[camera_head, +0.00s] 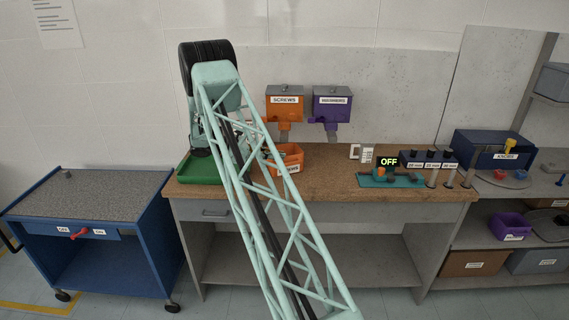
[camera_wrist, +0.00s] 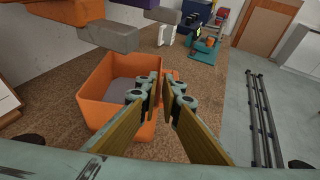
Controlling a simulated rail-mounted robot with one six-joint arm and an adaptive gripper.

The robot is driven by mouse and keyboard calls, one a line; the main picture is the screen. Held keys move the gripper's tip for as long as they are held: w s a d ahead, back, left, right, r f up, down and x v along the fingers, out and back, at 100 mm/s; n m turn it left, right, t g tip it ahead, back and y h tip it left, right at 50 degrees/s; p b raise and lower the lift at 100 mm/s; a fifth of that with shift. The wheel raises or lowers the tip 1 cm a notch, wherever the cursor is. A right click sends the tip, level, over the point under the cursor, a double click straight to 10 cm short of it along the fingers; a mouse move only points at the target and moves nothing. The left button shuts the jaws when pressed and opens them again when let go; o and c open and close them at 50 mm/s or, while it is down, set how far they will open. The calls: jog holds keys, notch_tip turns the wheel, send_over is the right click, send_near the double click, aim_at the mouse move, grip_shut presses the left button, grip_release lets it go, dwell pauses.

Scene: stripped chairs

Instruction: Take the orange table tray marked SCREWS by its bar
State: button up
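The orange table tray (camera_head: 293,152), with a white label on its front, stands on the brown workbench top below the wall dispensers. My arm covers its left part in the head view. In the wrist view the tray (camera_wrist: 98,98) is open-topped with a grey inside. My gripper (camera_wrist: 162,80) is at the tray's right side there, its two fingers apart with a narrow gap. A small orange part (camera_wrist: 174,75) shows just beyond the fingertips; whether it is the bar, and whether it lies between the fingers, I cannot tell.
An orange SCREWS dispenser (camera_head: 284,108) and a purple one (camera_head: 332,105) hang on the wall above. A green tray (camera_head: 196,172) is at the bench's left end. A teal fixture (camera_head: 388,178) with an OFF sign stands to the right. Bench between is mostly clear.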

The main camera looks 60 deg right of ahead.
aim_at(289, 157)
jog(key=shift+x, duration=2.6)
grip_shut()
jog(key=shift+r, duration=0.1)
jog(key=shift+r, duration=0.3)
jog(key=shift+r, duration=1.5)
jog(key=s+a, duration=0.9)
jog(key=a, duration=0.5)
jog(key=shift+s+a, duration=0.3)
jog(key=shift+s, duration=0.05)
